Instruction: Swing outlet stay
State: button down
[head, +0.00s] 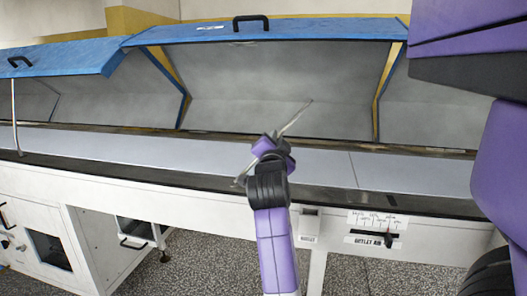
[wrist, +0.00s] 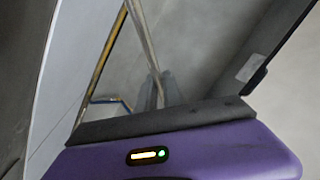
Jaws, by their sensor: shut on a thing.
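The outlet stay is a thin metal rod (head: 297,117) that slants across the middle of the head view, its lower end by the machine's front edge and its upper end up to the right, in front of the raised hood (head: 270,32). My gripper (head: 276,138) is at the rod, with its fingers mostly hidden behind my wrist. In the wrist view the rod (wrist: 142,35) runs from the top down between the fingertips (wrist: 161,92), which are shut on it. Whether the upper end touches the hood cannot be told.
Another blue hood (head: 60,58) stands raised at the left, with a thin upright rod (head: 15,118) under its edge. The pale belt (head: 320,163) runs below the hoods. An outlet air slider panel (head: 375,240) is on the front right. Speckled floor is clear in front.

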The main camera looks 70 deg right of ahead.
jog(key=shift+s+d+f+m+g+h+b, duration=0.15)
jog(key=shift+s+f+m+b, duration=0.55)
jog(key=shift+b, duration=0.4)
jog(key=shift+s+a+f+m+g+h+b, duration=0.15)
jog(key=shift+s+f+m+b, duration=0.3)
jog(key=shift+f+m+b, duration=0.5)
jog(key=shift+s+d+f+m+g+b, duration=0.15)
jog(key=shift+s+f+m+b, duration=0.4)
jog(key=shift+b, duration=0.75)
jog(key=c, duration=1.5)
grip_release()
jog(key=shift+v, duration=3.95)
jog(key=shift+s, duration=0.1)
